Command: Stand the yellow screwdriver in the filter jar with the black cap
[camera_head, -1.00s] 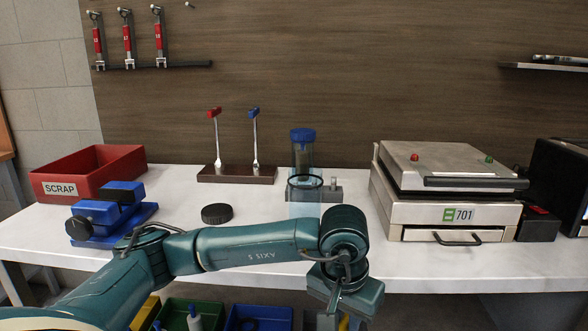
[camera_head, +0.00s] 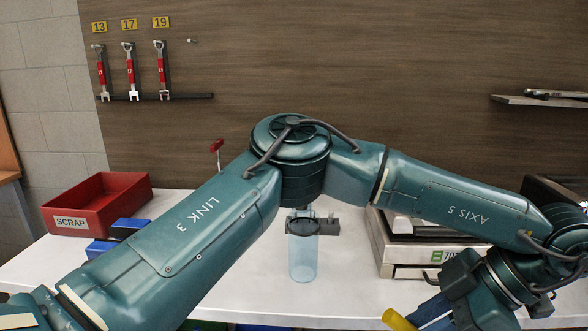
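My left arm crosses the whole view from the lower left. Its gripper (camera_head: 432,312) is at the lower right, in front of the counter edge. A yellow handle (camera_head: 398,319), which looks like the yellow screwdriver, sticks out of the gripper to the lower left; the gripper appears shut on it. The clear filter jar (camera_head: 303,255) stands upright and open on the counter, left of and beyond the gripper. The black cap, which lay loose on the counter in the earlier frame, is hidden behind my arm. My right gripper is not in view.
My arm hides the blue-capped jar. Counter around the jar's front is clear.

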